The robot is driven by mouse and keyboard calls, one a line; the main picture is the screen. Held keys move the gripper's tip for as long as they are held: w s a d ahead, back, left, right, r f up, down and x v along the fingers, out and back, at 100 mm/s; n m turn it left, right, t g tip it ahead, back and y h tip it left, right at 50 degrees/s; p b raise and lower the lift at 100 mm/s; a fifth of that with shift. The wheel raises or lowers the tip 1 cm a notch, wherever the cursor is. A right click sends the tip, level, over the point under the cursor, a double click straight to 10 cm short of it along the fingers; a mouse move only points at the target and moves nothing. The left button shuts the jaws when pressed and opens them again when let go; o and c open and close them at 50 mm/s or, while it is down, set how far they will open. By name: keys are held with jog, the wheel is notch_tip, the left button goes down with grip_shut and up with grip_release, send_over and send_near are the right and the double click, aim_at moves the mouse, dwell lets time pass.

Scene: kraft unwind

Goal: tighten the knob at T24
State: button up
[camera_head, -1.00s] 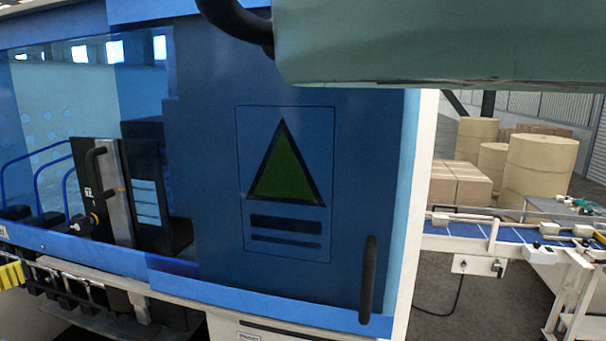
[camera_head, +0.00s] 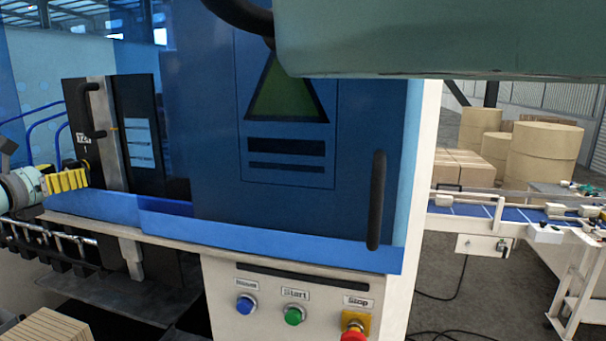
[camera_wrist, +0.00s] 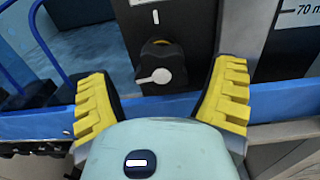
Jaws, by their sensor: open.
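A black knob (camera_wrist: 160,66) with a pale grey pointer and some yellow behind it sits on a dark upright panel in the wrist view. A white mark (camera_wrist: 156,17) is above it. My gripper (camera_wrist: 163,80) has yellow ribbed fingers spread wide, one on each side of the knob, apart from it and empty. In the head view, the yellow fingers of my gripper (camera_head: 67,180) are at the lower left of the black unit (camera_head: 137,130). A small white label (camera_head: 83,137), perhaps T24, is above them. The knob is not clearly visible there.
A blue rail (camera_head: 110,205) runs below the unit. To the right are a blue door with a black handle (camera_head: 376,200) and push buttons, including a red stop button (camera_head: 353,332).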

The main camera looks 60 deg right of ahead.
jog(key=shift+d+b, duration=0.45)
jog(key=shift+d, duration=0.15)
jog(key=shift+w+r, duration=0.1)
jog(key=shift+c, duration=0.2)
